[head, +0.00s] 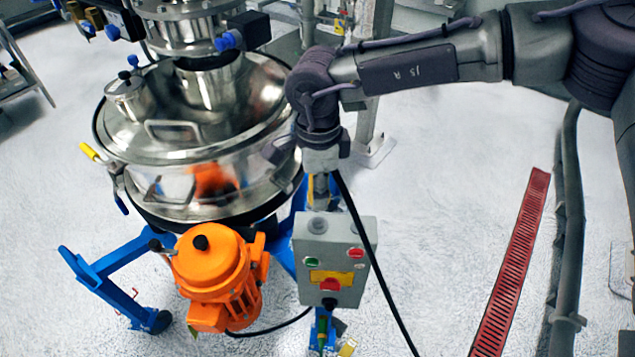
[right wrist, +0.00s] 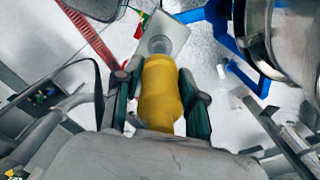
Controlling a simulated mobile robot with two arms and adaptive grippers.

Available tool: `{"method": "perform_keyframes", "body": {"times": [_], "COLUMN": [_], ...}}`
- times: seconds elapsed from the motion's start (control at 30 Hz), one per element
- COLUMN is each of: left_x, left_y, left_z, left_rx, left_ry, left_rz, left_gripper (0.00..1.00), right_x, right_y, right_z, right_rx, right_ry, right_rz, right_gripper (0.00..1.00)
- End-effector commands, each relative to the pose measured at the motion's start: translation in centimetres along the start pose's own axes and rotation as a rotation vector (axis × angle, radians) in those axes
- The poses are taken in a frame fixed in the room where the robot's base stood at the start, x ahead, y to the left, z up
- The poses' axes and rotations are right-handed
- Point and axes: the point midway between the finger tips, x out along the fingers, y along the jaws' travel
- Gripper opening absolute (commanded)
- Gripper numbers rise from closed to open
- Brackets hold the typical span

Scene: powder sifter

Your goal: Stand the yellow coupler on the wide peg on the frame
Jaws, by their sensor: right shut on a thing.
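My right gripper (right wrist: 160,98) is shut on the yellow coupler (right wrist: 160,92), with a dark green finger on each side of it. In the head view the right gripper (head: 320,182) hangs below my wrist, over the grey control box (head: 336,262). A round grey stub (right wrist: 160,45), which looks like the wide peg, shows just beyond the coupler's far end in the right wrist view. It also shows on top of the box in the head view (head: 318,225). I cannot tell whether coupler and stub touch. My left gripper is not in view.
The steel sifter drum (head: 190,140) stands left of the gripper, on a blue frame (head: 105,270) with an orange motor (head: 215,275). A black cable hangs close to the right side of the box. A red floor grate (head: 512,265) lies right, with free floor between.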

Motion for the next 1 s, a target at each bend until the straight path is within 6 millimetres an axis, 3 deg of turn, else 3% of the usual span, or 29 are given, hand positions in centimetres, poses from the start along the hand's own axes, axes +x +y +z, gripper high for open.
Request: {"method": "perform_keyframes", "body": {"times": [0.7,1.0], "left_x": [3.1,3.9], "left_y": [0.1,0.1], "left_z": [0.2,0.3], "left_rx": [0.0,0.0], "left_ry": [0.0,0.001], "left_rz": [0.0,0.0], "left_gripper": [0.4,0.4], "right_x": [5.9,6.3], "right_y": [0.0,0.0], "right_z": [0.1,0.0], "right_rx": [0.001,0.001], "right_ry": [-0.001,-0.001], "right_rz": [0.001,0.0], "right_gripper": [0.0,0.0]}}
